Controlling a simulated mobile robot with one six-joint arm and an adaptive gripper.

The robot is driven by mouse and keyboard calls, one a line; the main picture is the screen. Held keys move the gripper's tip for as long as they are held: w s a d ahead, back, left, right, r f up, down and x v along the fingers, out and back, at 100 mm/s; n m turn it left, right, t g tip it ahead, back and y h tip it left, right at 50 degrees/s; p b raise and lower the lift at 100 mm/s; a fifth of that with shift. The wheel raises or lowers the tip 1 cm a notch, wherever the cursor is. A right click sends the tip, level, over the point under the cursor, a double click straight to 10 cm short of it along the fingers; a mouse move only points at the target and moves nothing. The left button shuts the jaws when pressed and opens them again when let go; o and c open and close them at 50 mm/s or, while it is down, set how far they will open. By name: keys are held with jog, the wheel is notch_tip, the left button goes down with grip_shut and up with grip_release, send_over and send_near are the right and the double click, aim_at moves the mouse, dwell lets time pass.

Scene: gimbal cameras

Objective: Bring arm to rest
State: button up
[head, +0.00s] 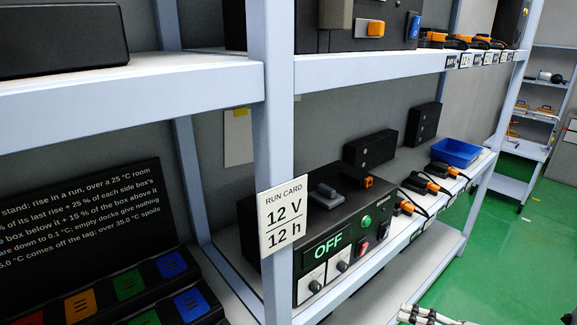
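A small pale and dark jointed piece (430,316), which looks like part of my arm or gripper, shows at the bottom edge, right of centre. Most of it is cut off by the frame. No fingertips can be made out, so I cannot tell whether my gripper is open or shut or whether it holds anything. In the picture the piece lies over the green floor, to the right of the lower shelving. I cannot judge its distance from the rack.
A blue-grey rack post (271,150) bears a run card (284,216) reading 12 V, 12 h. Behind it sits a black panel (345,225) showing OFF. Orange-handled connectors and a blue bin (457,152) line the shelf. Green floor (530,245) is open at right, before a distant cart (513,180).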

jog(key=s+a+r+n+g+h, duration=0.1)
jog(key=s+a+r+n+g, duration=0.2)
jog(key=a+r+g, duration=0.45)
jog(key=s+a+r+n+t+h, duration=0.1)
jog(key=s+a+r+n+h, duration=0.2)
jog(key=s+h, duration=0.3)
jog(key=s+a+r+n+t+h, duration=0.2)
jog(key=s+a+r+h, duration=0.1)
jog(key=s+h, duration=0.3)
jog(key=shift+s+r+n, duration=0.4)
jog(key=shift+s+r, duration=0.05)
jog(key=shift+s, duration=0.35)
jog(key=shift+c, duration=0.3)
